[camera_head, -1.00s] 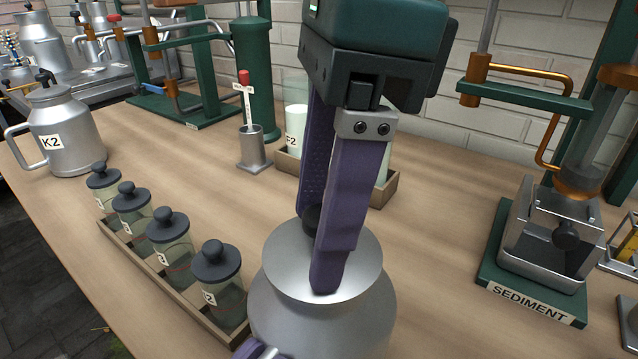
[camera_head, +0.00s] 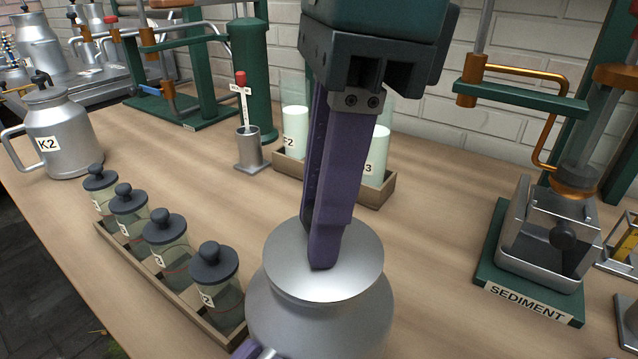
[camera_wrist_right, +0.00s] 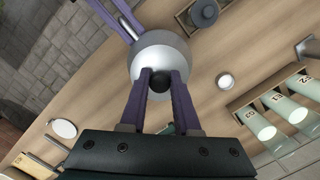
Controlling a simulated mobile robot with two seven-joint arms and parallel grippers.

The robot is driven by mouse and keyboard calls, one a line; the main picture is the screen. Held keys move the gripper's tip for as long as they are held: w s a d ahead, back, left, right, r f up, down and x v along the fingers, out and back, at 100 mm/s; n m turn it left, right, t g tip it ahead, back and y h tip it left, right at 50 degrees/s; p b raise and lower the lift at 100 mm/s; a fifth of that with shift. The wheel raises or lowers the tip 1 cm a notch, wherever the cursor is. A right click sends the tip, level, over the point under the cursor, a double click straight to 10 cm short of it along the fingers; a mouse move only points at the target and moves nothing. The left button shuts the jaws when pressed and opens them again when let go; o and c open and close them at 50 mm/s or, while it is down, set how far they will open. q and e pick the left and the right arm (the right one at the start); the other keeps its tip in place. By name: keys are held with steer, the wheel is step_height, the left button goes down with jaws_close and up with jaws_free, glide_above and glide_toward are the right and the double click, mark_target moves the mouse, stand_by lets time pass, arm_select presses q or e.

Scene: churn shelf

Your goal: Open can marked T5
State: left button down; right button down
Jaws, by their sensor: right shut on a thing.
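A silver metal can (camera_head: 330,325) stands at the bottom middle of the head view; no T5 mark shows on its visible side. Its round lid (camera_head: 358,265) sits on top. My right gripper (camera_head: 323,262) points down at the lid. In the wrist view its fingers are closed on the lid's dark knob (camera_wrist_right: 160,80), which the fingers hide in the head view. My left gripper (camera_wrist_right: 128,28) is at the can's side in the wrist view, around what looks like a handle; only a purple bit of it shows in the head view.
A wooden rack (camera_head: 170,288) of knobbed jars is left of the can. Behind are a box (camera_head: 377,194) with pale cylinders and a metal cup (camera_head: 250,150). Can K2 (camera_head: 66,140) stands far left. The SEDIMENT stand (camera_head: 530,305) is at right. Bare tabletop lies between.

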steer(key=shift+r, duration=1.05)
steer(key=shift+r, duration=2)
arm_select(q)
steer(key=c, duration=0.8)
jaws_free()
steer(key=shift+o, duration=0.2)
steer(key=shift+s, duration=0.1)
arm_select(e)
steer(key=shift+f, duration=0.2)
arm_select(q)
steer(key=v, duration=1.2)
